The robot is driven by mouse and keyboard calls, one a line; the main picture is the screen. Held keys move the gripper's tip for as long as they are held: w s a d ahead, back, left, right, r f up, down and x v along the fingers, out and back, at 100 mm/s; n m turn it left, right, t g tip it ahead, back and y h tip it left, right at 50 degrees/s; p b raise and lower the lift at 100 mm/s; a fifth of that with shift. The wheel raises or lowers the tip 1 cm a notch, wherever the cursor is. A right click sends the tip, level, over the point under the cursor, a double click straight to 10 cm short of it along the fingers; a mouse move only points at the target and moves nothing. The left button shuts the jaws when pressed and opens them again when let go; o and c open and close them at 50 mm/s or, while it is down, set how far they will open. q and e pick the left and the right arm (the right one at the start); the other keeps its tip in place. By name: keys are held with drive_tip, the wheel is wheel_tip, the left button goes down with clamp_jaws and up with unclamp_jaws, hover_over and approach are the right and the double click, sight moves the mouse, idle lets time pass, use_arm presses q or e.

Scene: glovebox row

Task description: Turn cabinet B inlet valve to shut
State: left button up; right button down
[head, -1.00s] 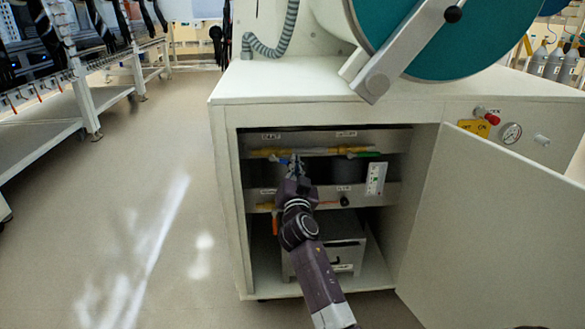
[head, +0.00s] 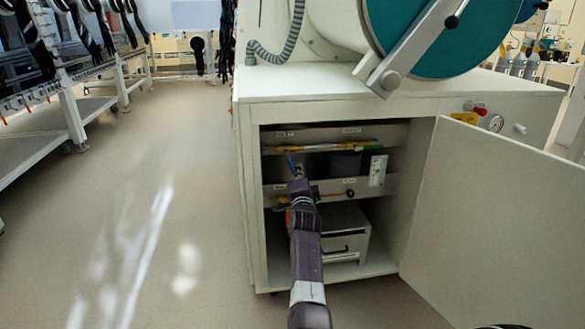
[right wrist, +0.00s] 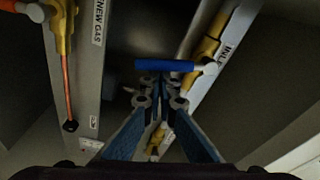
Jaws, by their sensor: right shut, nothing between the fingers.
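The inlet valve's blue handle (right wrist: 165,66) lies just beyond my right fingertips in the right wrist view. Its right end meets a white stem on the yellow pipe (right wrist: 205,45), beside a label partly reading "INL". The handle stands at a steep angle across that pipe. In the head view the blue handle (head: 290,163) shows small below the upper yellow pipe (head: 320,147). My right gripper (right wrist: 158,88) is shut and empty, close to the handle; I cannot tell whether they touch. In the head view, my right gripper (head: 298,172) reaches inside the open cabinet. My left gripper is out of view.
A grey box (head: 342,245) sits on the cabinet floor. The open cabinet door (head: 480,210) stands to the right. The floor (head: 130,200) at left is clear.

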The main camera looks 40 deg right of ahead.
drive_tip(key=shift+w+a+f+m+p, duration=0.25)
drive_tip(key=shift+a+m+p, duration=0.1)
drive_tip(key=shift+m+p, duration=0.4)
drive_tip(key=shift+w+a+f+m+p, duration=0.2)
drive_tip(key=shift+a+m+p, duration=0.25)
drive_tip(key=shift+m, duration=0.5)
drive_tip(key=shift+d, duration=0.1)
drive_tip(key=shift+d, duration=0.1)
